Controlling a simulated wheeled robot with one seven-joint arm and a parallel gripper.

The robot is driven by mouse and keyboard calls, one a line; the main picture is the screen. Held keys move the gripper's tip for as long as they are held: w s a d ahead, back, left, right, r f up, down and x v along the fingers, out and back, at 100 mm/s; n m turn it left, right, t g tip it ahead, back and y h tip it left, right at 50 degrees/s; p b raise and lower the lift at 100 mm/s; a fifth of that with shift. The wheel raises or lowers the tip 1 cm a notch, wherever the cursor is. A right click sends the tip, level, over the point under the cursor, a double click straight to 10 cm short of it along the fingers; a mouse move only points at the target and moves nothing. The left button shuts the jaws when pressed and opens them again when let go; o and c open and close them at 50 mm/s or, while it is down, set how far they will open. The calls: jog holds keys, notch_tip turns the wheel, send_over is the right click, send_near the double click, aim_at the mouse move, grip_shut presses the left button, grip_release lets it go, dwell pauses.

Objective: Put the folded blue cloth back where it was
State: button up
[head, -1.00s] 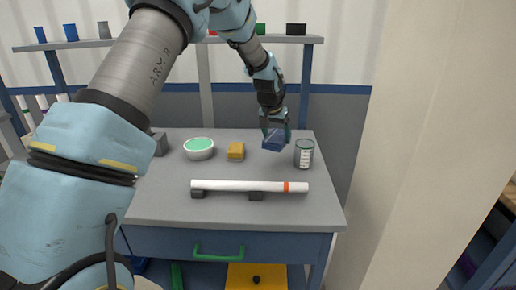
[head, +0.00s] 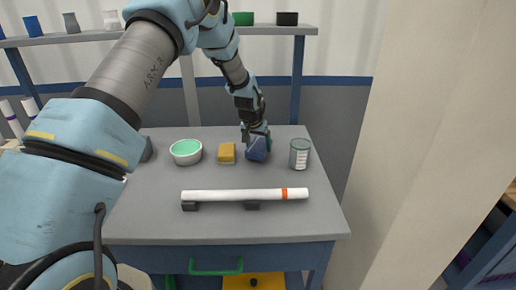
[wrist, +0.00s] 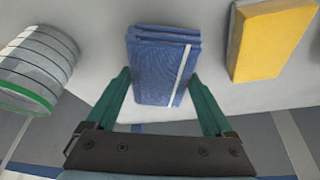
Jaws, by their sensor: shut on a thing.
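The cloth looks tilted in the head view. I cannot tell whether its underside touches the tabletop.
A white pipe with an orange band (head: 240,195) lies on dark supports in front. A shelf (head: 290,31) runs above the back.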

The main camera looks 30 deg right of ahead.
jog(key=shift+f, duration=1.15)
jog(key=shift+f, duration=0.2)
jog(key=o, duration=0.9)
jog(key=shift+r, duration=0.1)
